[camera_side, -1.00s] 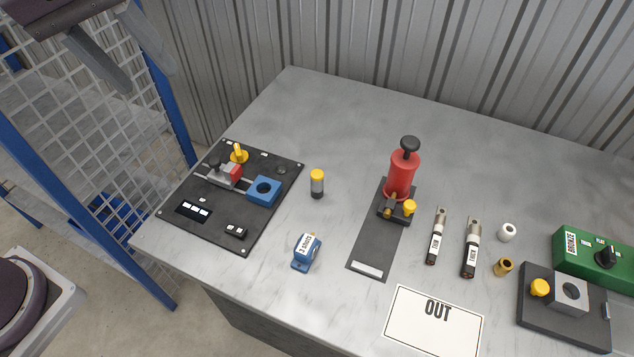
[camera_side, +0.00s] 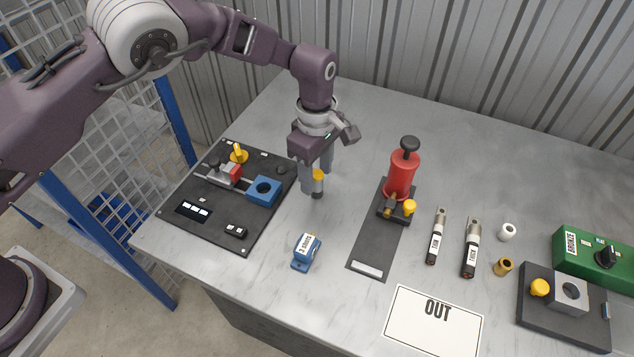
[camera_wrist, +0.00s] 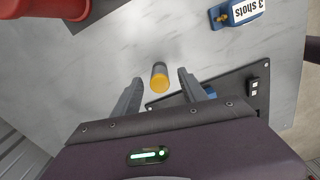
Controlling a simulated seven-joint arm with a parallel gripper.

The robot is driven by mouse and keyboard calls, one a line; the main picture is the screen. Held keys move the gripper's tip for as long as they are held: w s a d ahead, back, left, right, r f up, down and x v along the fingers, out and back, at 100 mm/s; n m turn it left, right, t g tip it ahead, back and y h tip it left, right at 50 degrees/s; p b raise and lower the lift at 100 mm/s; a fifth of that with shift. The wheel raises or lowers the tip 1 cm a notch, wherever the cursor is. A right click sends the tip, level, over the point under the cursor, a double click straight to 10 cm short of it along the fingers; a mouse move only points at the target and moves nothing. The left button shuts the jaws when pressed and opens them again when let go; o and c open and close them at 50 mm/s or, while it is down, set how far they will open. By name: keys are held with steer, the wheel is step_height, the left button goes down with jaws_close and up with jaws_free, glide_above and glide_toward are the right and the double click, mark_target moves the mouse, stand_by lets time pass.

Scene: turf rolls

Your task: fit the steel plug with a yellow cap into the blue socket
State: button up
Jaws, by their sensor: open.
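The steel plug with a yellow cap (camera_side: 318,177) stands upright on the grey table, right of the black board. In the wrist view the plug (camera_wrist: 159,77) shows between and slightly beyond the fingertips, its yellow cap nearest the camera. My gripper (camera_side: 318,178) points down over the plug with its fingers on either side. It also shows in the wrist view (camera_wrist: 168,88), open, with a gap to the plug on both sides. The blue socket (camera_side: 264,190) is a square block with a round dark hole, fixed on the black board; the wrist view shows only part of it (camera_wrist: 209,91) behind a finger.
The black board (camera_side: 217,222) also carries a yellow handle (camera_side: 239,153) and a red-grey clamp (camera_side: 228,173). A blue "3 shots" block (camera_side: 306,251) lies in front. A red pump (camera_side: 402,175) stands to the right. The table between plug and pump is clear.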

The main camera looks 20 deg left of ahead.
steer(key=shift+f, duration=0.2)
jaws_close()
steer(key=shift+r, duration=0.25)
steer(key=r, duration=0.9)
steer(key=shift+a, duration=0.25)
steer(key=s+a+r, duration=0.1)
steer(key=s+a, duration=0.4)
steer(key=a, duration=0.4)
steer(key=f, duration=0.9)
steer(key=shift+a+f, duration=0.2)
steer(key=shift+a, duration=0.1)
